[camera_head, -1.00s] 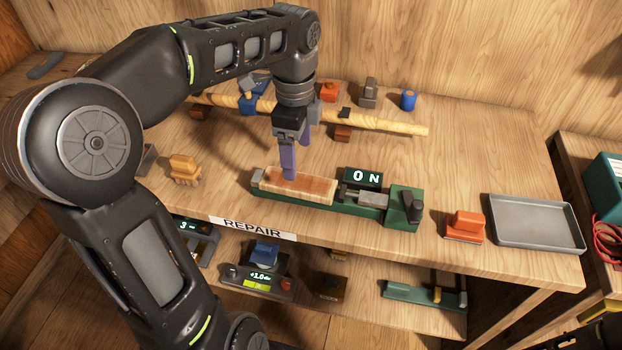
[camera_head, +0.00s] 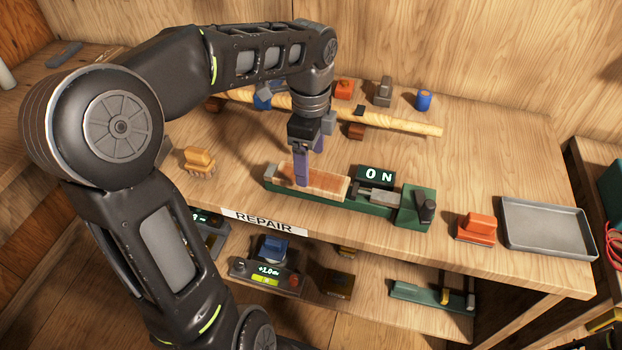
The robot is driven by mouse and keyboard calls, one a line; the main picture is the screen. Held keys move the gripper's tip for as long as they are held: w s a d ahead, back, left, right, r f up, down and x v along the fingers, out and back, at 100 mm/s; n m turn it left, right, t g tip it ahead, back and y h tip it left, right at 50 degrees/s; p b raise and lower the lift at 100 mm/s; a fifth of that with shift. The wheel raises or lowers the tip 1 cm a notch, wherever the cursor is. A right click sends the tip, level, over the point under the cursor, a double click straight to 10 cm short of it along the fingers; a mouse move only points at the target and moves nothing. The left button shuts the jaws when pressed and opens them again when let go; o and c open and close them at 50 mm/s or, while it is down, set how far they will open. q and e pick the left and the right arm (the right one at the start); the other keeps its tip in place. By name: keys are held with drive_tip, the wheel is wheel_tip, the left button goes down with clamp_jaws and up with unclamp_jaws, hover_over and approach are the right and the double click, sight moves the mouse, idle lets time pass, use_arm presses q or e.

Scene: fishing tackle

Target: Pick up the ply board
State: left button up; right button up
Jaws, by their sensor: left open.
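The ply board (camera_head: 327,182) is a flat light-wood block with a reddish-brown top. It lies in a green vise-like fixture (camera_head: 415,208) on the workbench, beside a sign reading "ON". My left gripper (camera_head: 302,178) points down over the left part of the board. Its purple fingers are apart, one in front and one behind, and the near finger hides part of the board. I cannot tell whether the fingers touch it. My right gripper is not in view.
A long wooden pole (camera_head: 390,122) lies behind the fixture on blocks. An orange tool (camera_head: 476,227) and a grey tray (camera_head: 545,226) sit to the right. A yellow-brown brush (camera_head: 200,161) is at the left. A lower shelf holds more devices. Bare bench lies between the pole and tray.

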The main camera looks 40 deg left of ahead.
sight(311, 177)
use_arm(q)
wheel_tip(311, 177, down, 5)
drive_tip(key=shift+d+r, duration=0.1)
drive_tip(key=shift+r, duration=0.05)
drive_tip(key=shift+c, duration=0.4)
drive_tip(key=c, duration=1.4)
drive_tip(key=shift+r, duration=0.15)
drive_tip(key=shift+c, duration=0.2)
wheel_tip(311, 177, up, 10)
idle(0.4)
